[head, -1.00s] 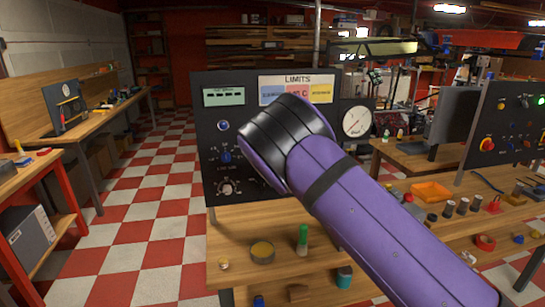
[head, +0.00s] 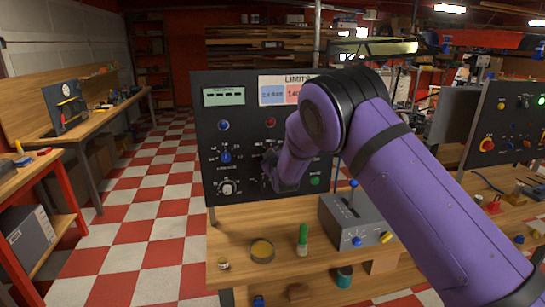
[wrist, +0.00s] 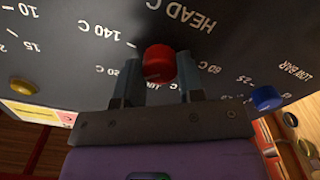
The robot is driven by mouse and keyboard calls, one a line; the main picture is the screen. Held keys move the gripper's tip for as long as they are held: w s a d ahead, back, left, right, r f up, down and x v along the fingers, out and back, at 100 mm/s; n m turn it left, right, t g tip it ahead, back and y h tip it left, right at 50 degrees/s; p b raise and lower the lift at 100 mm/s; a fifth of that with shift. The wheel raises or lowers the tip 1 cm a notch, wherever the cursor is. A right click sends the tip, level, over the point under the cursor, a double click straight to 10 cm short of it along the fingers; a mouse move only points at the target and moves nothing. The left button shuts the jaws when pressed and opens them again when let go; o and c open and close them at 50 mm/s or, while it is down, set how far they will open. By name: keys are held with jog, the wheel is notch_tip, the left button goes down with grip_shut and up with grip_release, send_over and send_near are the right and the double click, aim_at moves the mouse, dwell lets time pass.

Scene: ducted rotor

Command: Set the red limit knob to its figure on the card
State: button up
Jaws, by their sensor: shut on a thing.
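In the wrist view the red knob (wrist: 159,63) sits between the two fingers of my gripper (wrist: 158,82), which is shut on it. The picture is upside down there. Printed figures, including 140 and 80, ring the knob under the word HEAD. The knob's pointer mark cannot be made out. In the head view my gripper (head: 268,170) is at the front of the black panel (head: 240,90) and hides the red knob. The LIMITS card (head: 271,94) is at the panel's top. Its red field seems to begin with 140, but my arm covers the rest.
The blue knob (wrist: 267,98) and yellow knob (wrist: 23,86) flank the red one in the wrist view. A grey box with a lever (head: 357,220) stands on the bench (head: 225,230) right of my gripper. A green-capped bottle (head: 303,238) and round tin (head: 262,251) stand in front.

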jog(key=m, duration=1)
jog(key=shift+f+m, duration=0.1)
jog(key=shift+m, duration=0.2)
dwell(0.4)
jog(key=o, duration=0.9)
jog(key=v, duration=1.1)
jog(key=shift+w, duration=0.1)
